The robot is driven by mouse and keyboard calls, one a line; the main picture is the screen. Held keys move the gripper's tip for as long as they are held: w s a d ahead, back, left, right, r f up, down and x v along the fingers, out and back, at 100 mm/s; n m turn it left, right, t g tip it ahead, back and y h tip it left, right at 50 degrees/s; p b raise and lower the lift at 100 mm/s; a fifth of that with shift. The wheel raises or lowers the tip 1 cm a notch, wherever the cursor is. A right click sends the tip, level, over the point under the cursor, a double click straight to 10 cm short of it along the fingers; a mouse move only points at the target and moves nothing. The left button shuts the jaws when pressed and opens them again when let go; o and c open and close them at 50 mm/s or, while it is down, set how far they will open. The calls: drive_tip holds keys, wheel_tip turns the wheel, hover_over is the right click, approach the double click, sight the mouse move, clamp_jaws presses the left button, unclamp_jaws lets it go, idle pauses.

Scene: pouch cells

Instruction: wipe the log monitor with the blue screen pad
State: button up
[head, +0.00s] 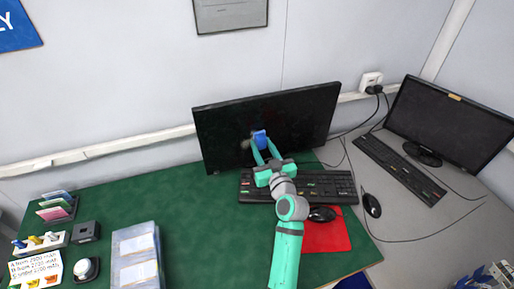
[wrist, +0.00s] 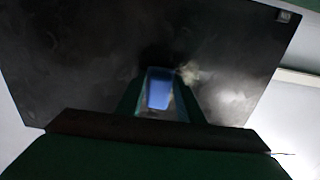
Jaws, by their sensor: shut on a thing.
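The blue screen pad (head: 260,138) is held between the fingertips of my gripper (head: 264,152), in front of the black monitor (head: 225,128) on the green bench. The pad also shows between the fingers in the wrist view (wrist: 159,90), where it overlaps the dark screen (wrist: 80,60). Whether it touches the screen I cannot tell. A pale smudge (wrist: 188,72) shows on the screen just right of the pad; in the head view a greyish mark (head: 246,143) lies just left of it. My gripper is shut on the pad.
A keyboard (head: 325,188) lies in front of the monitor under my arm, with a black mouse (head: 322,214) on a red mat (head: 335,238). A second monitor (head: 450,122) stands at right. Left are white-labelled packs (head: 137,250); the bench's middle left is clear.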

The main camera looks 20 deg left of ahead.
sight(240, 143)
drive_tip(key=shift+w+d, duration=0.4)
drive_tip(key=shift+d, duration=0.25)
drive_tip(key=shift+w+a, duration=0.1)
drive_tip(key=shift+s+a, duration=0.2)
drive_tip(key=shift+a, duration=0.2)
drive_tip(key=shift+s+a, duration=0.45)
drive_tip(key=shift+a, duration=0.35)
drive_tip(key=shift+s+a, duration=0.45)
drive_tip(key=shift+a, duration=0.35)
drive_tip(key=shift+c, duration=0.7)
drive_tip(key=shift+s+a, duration=0.55)
drive_tip(key=shift+a, duration=0.2)
drive_tip(key=shift+s+a, duration=0.55)
drive_tip(key=shift+a, duration=0.2)
drive_tip(key=shift+d, duration=0.1)
